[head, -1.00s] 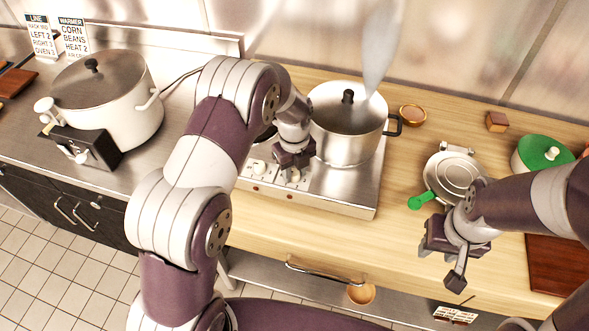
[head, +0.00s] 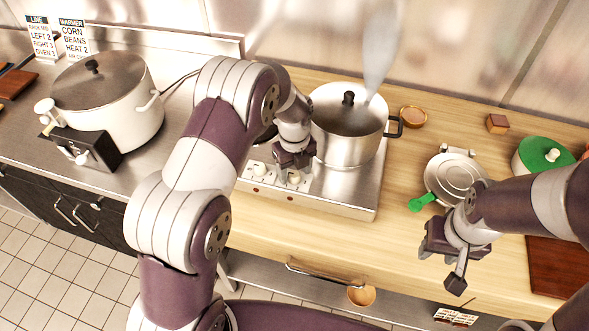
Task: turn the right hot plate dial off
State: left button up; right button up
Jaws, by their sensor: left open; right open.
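The hot plate (head: 345,200) is a steel double unit on the wooden counter. Its right dial (head: 294,179) is a pale knob on the front panel, partly hidden by my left gripper. The left dial (head: 260,169) shows beside it. My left gripper (head: 287,172) is open at the right dial; I cannot tell whether its fingers touch it. A steaming steel pot (head: 345,135) with a lid stands on the right plate. The left plate is mostly hidden behind my arm. My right gripper (head: 440,268) is open and empty over the counter's front edge.
A white warmer pot (head: 105,110) stands at the left near two signs (head: 57,38).

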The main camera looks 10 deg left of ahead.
aim_at(294, 174)
pick_arm(q)
notch_tip(294, 174, up, 12)
jog(key=shift+r, duration=0.25)
jog(key=shift+f, duration=0.1)
